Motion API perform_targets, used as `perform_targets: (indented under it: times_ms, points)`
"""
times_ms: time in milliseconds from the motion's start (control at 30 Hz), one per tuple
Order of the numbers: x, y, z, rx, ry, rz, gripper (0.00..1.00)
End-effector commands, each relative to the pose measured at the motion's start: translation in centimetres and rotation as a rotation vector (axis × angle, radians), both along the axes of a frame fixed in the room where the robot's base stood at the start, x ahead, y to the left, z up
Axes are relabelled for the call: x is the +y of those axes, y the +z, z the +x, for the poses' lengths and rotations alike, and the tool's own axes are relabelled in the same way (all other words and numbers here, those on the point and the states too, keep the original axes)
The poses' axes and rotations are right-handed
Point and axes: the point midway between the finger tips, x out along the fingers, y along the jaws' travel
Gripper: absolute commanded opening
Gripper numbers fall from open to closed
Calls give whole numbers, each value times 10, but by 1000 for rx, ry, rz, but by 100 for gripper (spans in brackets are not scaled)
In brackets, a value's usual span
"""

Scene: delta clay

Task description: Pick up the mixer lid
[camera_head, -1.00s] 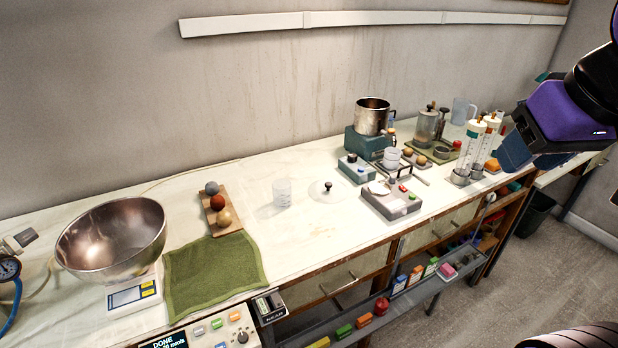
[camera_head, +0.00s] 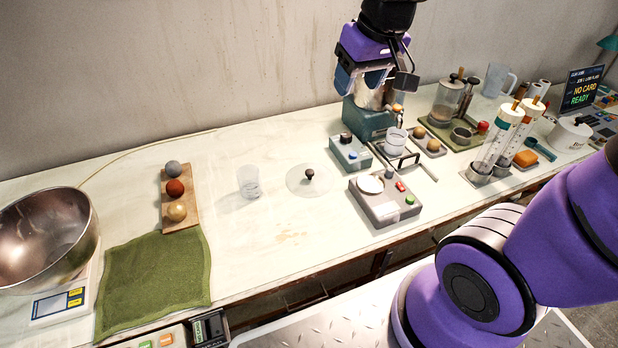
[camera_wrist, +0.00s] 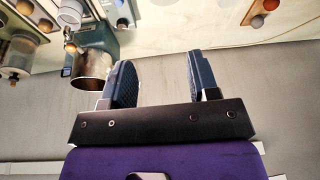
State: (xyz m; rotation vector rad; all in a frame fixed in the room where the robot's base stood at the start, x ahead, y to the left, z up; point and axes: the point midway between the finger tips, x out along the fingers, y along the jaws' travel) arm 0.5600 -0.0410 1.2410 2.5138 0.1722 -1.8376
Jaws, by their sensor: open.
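The mixer (camera_head: 371,120), a teal base with a metal pot, is partly hidden behind my gripper; the pot (camera_wrist: 92,66) shows in the wrist view.
A clear beaker (camera_head: 249,182) stands left of the lid. A grey device with a white plate (camera_head: 385,208) and a teal box (camera_head: 350,154) stand to its right. A board with three balls (camera_head: 180,213) and a green cloth (camera_head: 155,275) lie farther left. The worktop in front of the lid is clear.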

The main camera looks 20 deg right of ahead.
Motion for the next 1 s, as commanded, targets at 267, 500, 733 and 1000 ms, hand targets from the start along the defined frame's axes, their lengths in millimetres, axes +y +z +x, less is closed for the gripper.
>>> perform_targets:
  times_ms: [267, 500, 733, 1000]
  points:
    - [17, -61, 47, 75, 37, -11, 55]
    - [31, -121, 77, 129, 67, -34, 55]
    - [41, -172, 93, 167, 88, -61, 55]
    - [44, -199, 99, 183, 97, -75, 55]
